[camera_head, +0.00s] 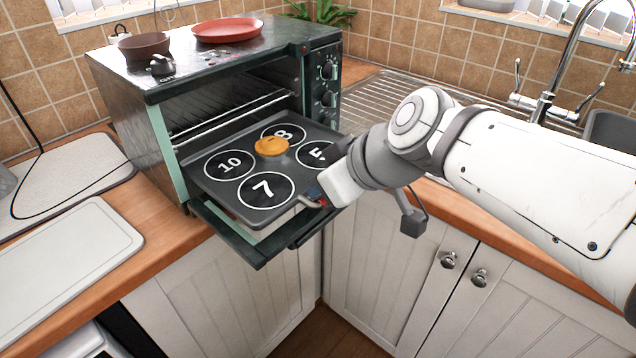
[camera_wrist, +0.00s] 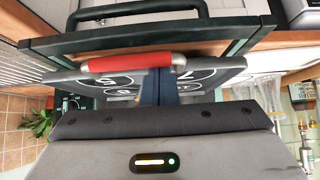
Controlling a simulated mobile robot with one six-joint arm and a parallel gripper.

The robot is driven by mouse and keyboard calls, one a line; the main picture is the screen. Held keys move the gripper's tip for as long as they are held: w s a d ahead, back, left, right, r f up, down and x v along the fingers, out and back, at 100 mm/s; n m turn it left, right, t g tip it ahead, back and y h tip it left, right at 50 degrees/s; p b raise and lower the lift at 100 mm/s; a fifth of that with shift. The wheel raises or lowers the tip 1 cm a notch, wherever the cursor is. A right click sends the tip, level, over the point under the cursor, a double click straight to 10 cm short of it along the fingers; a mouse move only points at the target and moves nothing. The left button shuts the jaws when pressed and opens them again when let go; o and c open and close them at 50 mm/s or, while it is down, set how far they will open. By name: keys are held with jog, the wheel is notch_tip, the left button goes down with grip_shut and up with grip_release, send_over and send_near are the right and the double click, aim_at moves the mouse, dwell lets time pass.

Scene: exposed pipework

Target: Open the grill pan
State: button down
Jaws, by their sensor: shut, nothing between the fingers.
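The grill pan (camera_head: 213,192) is a dark grey tray with white numbered circles. It sticks out of the front of the toaster oven (camera_head: 160,115), level over the lowered oven door (camera_head: 262,250). A round golden-brown piece (camera_head: 271,147) lies on it. The pan's handle has a red grip, plain in the wrist view (camera_wrist: 125,62) and mostly hidden by my gripper in the head view. My gripper (camera_head: 325,193) is shut and empty at the pan's front right corner. In the wrist view its blue fingers (camera_wrist: 160,85) are close beside the red grip; contact is unclear.
A brown bowl (camera_head: 144,46), a small dark pot (camera_head: 162,66) and a red plate (camera_head: 227,30) stand on the oven. Cutting boards (camera_head: 65,262) lie on the left counter. A sink tap (camera_head: 550,90) is at the right. Cabinets (camera_head: 390,270) stand below the counter.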

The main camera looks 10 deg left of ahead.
notch_tip(320, 180, up, 9)
jog(key=p, duration=0.2)
jog(key=s+d+f+m+h+p, duration=0.1)
jog(key=d+f+m+h+p, duration=0.1)
jog(key=d, duration=0.5)
jog(key=s+d+f+m+g+h+p, duration=0.1)
jog(key=s+d+f+m+h+p, duration=0.1)
jog(key=d+m+p, duration=0.3)
jog(key=s+d+f+m+g+h+p, duration=0.1)
jog(key=s+d+f+m+h+p, duration=0.1)
jog(key=d, duration=0.7)
notch_tip(320, 180, down, 3)
jog(key=shift+d+r+m+h+p, duration=0.15)
jog(key=shift+m+h+p, duration=0.5)
jog(key=shift+m, duration=0.55)
